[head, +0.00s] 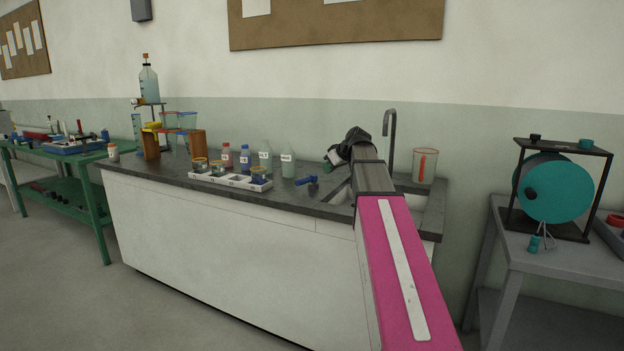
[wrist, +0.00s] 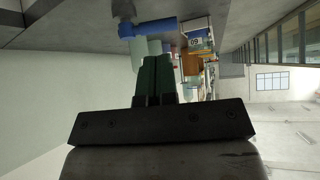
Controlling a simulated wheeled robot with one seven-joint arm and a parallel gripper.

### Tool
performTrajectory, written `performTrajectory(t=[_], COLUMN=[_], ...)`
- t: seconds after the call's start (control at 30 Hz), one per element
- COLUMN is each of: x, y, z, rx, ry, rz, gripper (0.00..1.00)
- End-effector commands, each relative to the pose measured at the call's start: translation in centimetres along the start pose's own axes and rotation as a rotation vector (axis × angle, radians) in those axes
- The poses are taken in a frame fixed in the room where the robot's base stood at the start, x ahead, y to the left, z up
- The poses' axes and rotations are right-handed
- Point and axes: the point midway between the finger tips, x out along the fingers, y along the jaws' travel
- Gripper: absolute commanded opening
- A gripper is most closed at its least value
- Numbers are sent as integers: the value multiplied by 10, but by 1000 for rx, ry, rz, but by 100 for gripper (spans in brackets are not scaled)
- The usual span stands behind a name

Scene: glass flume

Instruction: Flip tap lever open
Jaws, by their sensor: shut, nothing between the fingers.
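A small blue lever (head: 306,180) with a darker body stands on the dark counter, left of the sink. In the wrist view a blue bar (wrist: 148,27), apparently this lever, lies beyond the fingertips, joined to a grey part at its left. My gripper (head: 327,165) is above the counter, right of and behind the lever in the head view, partly hidden by my wrist. In the wrist view its green fingers (wrist: 154,62) are together and empty. They look apart from the lever, though the exact gap cannot be told.
Labelled bottles (head: 288,163) stand left of my gripper, near a white rack (head: 228,180) with jars. The sink (head: 341,194) lies under my arm. A tall grey spout (head: 391,135) and a clear beaker (head: 425,166) stand to the right. Bare counter lies before the lever.

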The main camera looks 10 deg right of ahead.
Motion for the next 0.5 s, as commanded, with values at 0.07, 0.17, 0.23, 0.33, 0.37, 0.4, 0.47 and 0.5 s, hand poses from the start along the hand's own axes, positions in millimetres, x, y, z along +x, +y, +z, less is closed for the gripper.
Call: performTrajectory(t=[0.07,0.17,0.23,0.33,0.37,0.4,0.47,0.5], x=[6,18,30,49,55,63,74,81], y=[0,0,0,1,1,1,0,1], z=[0,-1,-1,-1,-1,-1,-1,-1], rx=[0,-1,0,0,0,0,0,0], ry=[0,-1,-2,-1,-2,-1,-1,-1], rz=[0,-1,-3,-2,-2,-2,-2,-2], gripper=[0,0,0,0,0,0,0,0])
